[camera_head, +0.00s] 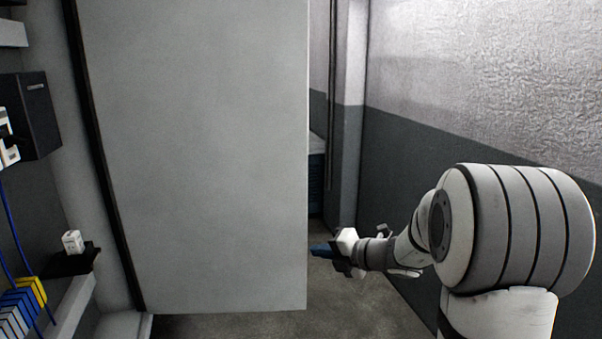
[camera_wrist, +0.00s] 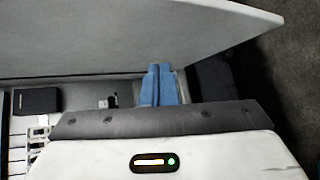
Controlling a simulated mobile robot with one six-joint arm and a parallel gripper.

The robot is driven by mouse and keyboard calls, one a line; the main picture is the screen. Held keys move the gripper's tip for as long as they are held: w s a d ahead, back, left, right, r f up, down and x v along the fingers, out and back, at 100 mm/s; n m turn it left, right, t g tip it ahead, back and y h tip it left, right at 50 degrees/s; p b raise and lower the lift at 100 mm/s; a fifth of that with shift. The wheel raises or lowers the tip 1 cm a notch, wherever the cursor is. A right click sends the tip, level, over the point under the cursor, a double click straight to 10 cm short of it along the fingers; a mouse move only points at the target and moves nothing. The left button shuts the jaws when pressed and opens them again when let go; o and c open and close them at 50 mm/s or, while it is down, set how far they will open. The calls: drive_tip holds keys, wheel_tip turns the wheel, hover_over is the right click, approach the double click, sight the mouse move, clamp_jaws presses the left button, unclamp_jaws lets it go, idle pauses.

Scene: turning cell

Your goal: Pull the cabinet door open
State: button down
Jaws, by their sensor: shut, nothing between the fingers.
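The cabinet door (camera_head: 205,150) is a large flat grey panel, swung open on its dark hinge edge at the left. Its free edge is at the right, and the cabinet inside shows at the left. In the wrist view the door (camera_wrist: 130,35) spans the upper part as a grey slab. No handle shows on the visible door face. I cannot tell whether the fingers touch the door.
Inside the cabinet are a dark box (camera_head: 38,115), a small white cube-shaped part (camera_head: 73,242) on a black holder, blue and yellow blocks (camera_head: 22,308) and blue cables. A two-tone wall (camera_head: 470,90) stands close on the right. Bare floor (camera_head: 250,325) shows below the door.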

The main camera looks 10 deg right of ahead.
wheel_tip(320, 180, up, 8)
drive_tip(key=s+d+m+t+y+p, duration=0.2)
drive_tip(key=s+d+m+t+p, duration=0.1)
drive_tip(key=p, duration=0.5)
approach(290, 202)
drive_tip(key=shift+x, duration=3.1)
drive_tip(key=shift+w+a, duration=0.1)
